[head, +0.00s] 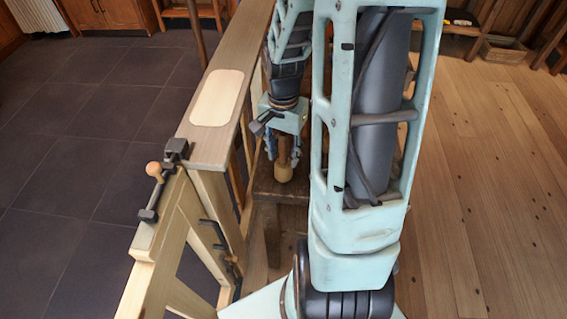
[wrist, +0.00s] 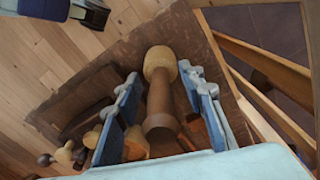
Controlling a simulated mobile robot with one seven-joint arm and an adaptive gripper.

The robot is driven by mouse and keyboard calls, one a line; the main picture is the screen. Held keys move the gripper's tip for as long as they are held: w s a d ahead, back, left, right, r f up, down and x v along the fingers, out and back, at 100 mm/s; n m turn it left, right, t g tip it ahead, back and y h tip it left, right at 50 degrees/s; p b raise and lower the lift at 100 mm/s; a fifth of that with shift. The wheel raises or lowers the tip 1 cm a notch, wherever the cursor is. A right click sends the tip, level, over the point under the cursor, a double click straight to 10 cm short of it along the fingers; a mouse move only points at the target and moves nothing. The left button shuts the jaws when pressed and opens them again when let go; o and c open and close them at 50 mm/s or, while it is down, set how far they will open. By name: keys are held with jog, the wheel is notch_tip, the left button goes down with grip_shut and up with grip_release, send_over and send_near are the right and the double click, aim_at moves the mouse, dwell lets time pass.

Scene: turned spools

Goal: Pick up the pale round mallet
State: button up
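My gripper's two blue fingers (wrist: 162,95) are open on either side of the handle, and a gap shows on both sides. The mallet seems to rest on the dark wooden bench (head: 291,192), but its contact there is not clear. My arm hides part of the bench in the head view.
A pale wooden rail (head: 215,140) with posts runs close to the left of my gripper. In the wrist view, small turned pieces (wrist: 64,154) and a dark wooden block (wrist: 92,97) lie left of my fingers. Open plank floor (head: 490,190) is at the right.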

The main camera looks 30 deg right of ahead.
aim_at(284, 134)
jog(key=shift+c, duration=0.6)
grip_shut()
notch_tip(284, 134, up, 10)
jog(key=shift+r+p, duration=0.1)
jog(key=shift+p, duration=0.5)
jog(key=c, duration=0.5)
grip_release()
grip_shut()
